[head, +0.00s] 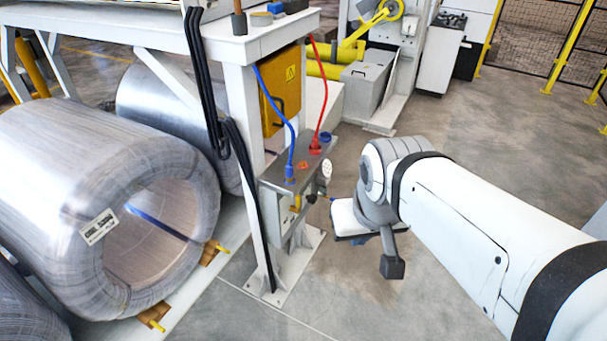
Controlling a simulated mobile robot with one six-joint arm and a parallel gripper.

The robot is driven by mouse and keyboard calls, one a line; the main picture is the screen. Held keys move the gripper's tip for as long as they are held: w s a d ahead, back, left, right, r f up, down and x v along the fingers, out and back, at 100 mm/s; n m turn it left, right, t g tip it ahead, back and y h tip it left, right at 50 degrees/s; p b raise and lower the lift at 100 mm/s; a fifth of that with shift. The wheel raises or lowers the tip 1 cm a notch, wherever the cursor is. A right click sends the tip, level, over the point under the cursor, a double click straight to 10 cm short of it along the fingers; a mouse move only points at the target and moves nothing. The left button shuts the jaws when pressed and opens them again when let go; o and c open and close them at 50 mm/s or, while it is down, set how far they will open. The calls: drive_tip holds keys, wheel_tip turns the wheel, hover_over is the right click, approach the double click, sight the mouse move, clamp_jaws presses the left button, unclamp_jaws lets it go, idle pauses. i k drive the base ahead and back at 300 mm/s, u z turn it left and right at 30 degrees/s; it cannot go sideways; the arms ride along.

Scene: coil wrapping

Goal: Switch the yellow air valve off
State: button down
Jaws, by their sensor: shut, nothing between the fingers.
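The yellow air valve (296,203) shows as a small yellow piece under the front of the grey bracket, below the blue hose fitting. It looks roughly upright, but it is too small to tell its exact handle angle. My gripper (313,199) is shut and empty at the end of my white arm, which reaches in from the right. Its dark tips are close to the right of the yellow piece. I cannot tell whether they touch it.
A pressure gauge (325,168) sits just above my gripper. Blue (289,135) and red (322,95) hoses rise from the bracket (283,175). Black cables (248,190) hang along the white post. A large wire coil (110,200) lies left. Floor on the right is clear.

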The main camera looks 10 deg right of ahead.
sight(296, 210)
drive_tip(key=u, duration=0.05)
drive_tip(key=i, duration=1)
drive_tip(key=z, duration=0.05)
